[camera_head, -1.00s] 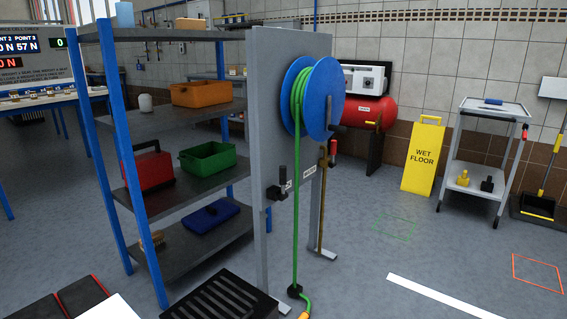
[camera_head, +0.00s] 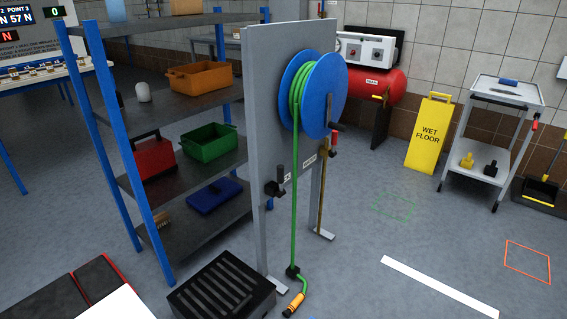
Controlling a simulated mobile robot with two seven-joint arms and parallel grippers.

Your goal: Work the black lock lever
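A black lever (camera_head: 280,174) stands upright from a black block (camera_head: 272,188) low on the front edge of the grey upright panel (camera_head: 262,120). A second handle, black and red (camera_head: 334,140), shows by the hose reel; which of the two is the lock lever is not certain from the labels. Neither of my grippers is in view, and nothing touches the levers.
A blue reel (camera_head: 333,90) holds the green hose (camera_head: 295,200), which ends at an orange nozzle (camera_head: 296,304) on the floor. A black slatted crate (camera_head: 222,287) stands before the panel. A blue-post shelf (camera_head: 105,140) is left. Open floor lies right, before a yellow sign (camera_head: 429,135).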

